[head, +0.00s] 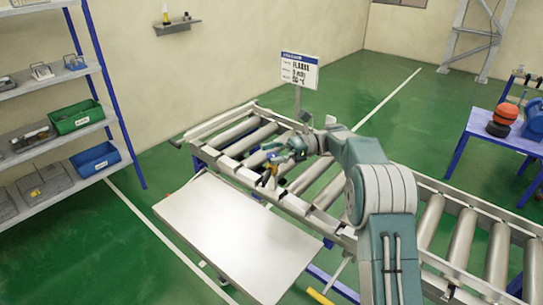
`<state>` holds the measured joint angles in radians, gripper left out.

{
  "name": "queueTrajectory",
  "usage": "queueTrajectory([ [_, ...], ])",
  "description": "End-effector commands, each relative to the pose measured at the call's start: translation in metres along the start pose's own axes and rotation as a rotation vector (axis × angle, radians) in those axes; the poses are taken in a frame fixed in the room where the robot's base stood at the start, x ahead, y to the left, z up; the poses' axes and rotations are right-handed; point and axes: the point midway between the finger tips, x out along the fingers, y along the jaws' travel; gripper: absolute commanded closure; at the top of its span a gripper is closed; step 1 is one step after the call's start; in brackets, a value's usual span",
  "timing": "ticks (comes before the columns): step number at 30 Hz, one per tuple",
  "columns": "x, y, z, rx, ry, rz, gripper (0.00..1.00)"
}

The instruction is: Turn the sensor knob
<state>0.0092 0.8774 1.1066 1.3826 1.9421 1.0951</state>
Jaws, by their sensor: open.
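I cannot pick out the sensor knob for certain in the head view; it is too small or hidden by my arm. My arm reaches from the lower right over a roller conveyor (245,132). My gripper (268,172) is at the arm's far end, low over the conveyor's near side, beside the metal table. It is open. Small blue and yellow parts show around its tip, too small to tell apart. I see nothing held in it.
A bare metal table (235,235) stands against the conveyor's near side. A signboard (299,70) on a post rises behind my gripper. Shelves (50,145) with bins stand at left. A blue table (505,132) with red and blue items is at right. Green floor behind the conveyor is clear.

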Motion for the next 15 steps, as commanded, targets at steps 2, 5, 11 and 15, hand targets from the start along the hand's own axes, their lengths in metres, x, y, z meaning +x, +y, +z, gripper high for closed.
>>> queueTrajectory([
  [2,0.000,0.000,0.015,-0.005,0.001,0.000,0.25],
  [5,0.000,-0.001,0.035,-0.006,0.002,0.000,0.25],
  [11,-0.001,-0.003,0.071,-0.004,0.002,0.000,0.25],
  [15,-0.001,-0.004,0.086,-0.001,0.000,-0.001,0.25],
])
